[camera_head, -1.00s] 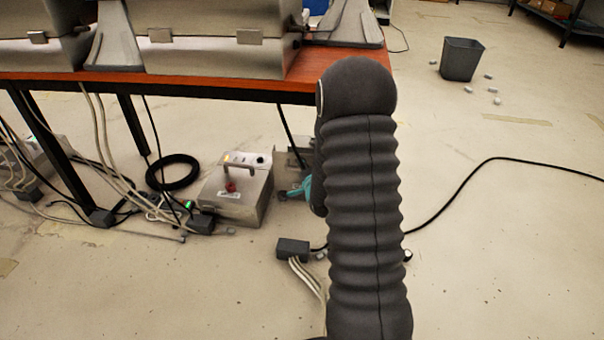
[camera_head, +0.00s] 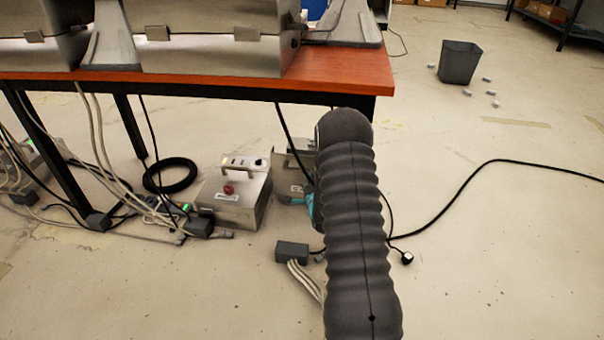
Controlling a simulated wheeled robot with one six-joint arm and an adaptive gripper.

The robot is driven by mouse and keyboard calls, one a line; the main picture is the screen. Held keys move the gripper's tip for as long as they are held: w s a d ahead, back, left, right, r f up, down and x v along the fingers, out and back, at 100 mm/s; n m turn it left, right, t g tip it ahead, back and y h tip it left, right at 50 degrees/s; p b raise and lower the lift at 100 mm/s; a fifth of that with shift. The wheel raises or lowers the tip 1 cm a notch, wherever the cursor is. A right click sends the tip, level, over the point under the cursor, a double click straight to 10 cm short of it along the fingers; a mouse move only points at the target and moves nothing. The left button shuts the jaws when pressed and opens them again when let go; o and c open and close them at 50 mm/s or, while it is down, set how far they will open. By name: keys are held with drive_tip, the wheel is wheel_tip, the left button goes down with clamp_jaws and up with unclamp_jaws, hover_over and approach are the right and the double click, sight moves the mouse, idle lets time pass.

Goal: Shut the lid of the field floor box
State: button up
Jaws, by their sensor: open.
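A metal box that looks like the floor box (camera_head: 290,180) stands on the floor under the table's right end. A metal plate at its top (camera_head: 297,150) looks like its raised lid, but my arm hides the right part and I cannot tell its angle. My gripper (camera_head: 302,196) shows only as a teal piece at the left side of my dark ribbed arm, in front of this box. The gripper is open, with its fingertips mostly hidden. I cannot tell if it touches the box.
A metal unit with a handle and red knob (camera_head: 235,195) stands just left. The orange tabletop (camera_head: 345,80) overhangs behind. A grey cable block (camera_head: 291,252), a black cable (camera_head: 480,170) and a plug (camera_head: 407,258) lie nearby. A bin (camera_head: 460,62) stands far right; the right floor is mostly clear.

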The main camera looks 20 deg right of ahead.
drive_tip(key=shift+x, duration=3.2)
clamp_jaws()
